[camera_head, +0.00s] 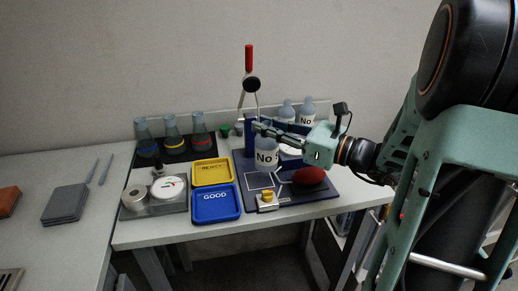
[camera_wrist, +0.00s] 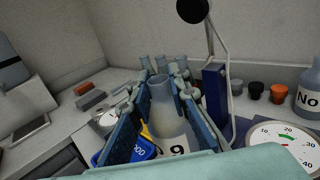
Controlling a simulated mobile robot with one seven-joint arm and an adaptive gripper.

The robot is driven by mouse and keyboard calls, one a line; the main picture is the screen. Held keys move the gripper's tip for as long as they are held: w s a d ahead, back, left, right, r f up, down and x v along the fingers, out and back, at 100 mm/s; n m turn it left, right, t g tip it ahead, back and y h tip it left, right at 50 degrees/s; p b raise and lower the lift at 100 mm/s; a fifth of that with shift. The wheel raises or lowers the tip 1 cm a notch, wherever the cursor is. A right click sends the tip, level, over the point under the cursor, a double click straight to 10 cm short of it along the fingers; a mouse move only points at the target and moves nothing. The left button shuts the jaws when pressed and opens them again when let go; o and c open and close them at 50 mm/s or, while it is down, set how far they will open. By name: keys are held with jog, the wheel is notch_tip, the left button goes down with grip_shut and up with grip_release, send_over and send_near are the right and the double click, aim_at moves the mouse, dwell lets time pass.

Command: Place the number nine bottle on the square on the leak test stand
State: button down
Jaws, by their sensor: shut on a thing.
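My gripper (camera_head: 281,131) is shut on the number nine bottle (camera_head: 265,158), a grey-blue bottle with a white label. In the wrist view the bottle (camera_wrist: 172,108) is upright between the two blue finger pads, and a "9" shows on its label. The leak test stand (camera_head: 321,192) has a dark blue base with white outlines, a blue column and a lever with a red handle. The outlined square (camera_head: 252,182) lies on the base just below and left of the bottle. The bottle is over the base; I cannot tell whether it touches it.
A red oval pad (camera_head: 309,175) and a small yellow part (camera_head: 267,196) are on the stand's front. Yellow (camera_head: 212,172) and blue "GOOD" (camera_head: 216,205) trays lie to the left. Flasks (camera_head: 172,135) are back left.

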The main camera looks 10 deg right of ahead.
aim_at(259, 144)
jog(key=w+f, duration=0.1)
jog(key=a+f, duration=0.1)
jog(key=shift+w+a+f+b, duration=0.2)
jog(key=shift+w+f+b, duration=0.1)
jog(key=shift+w, duration=0.05)
jog(key=shift+w+a+f+b, duration=0.1)
jog(key=shift+f+b, duration=0.3)
jog(key=shift+f, duration=1.2)
jog(key=shift+f, duration=0.15)
jog(key=c, duration=1.8)
grip_release()
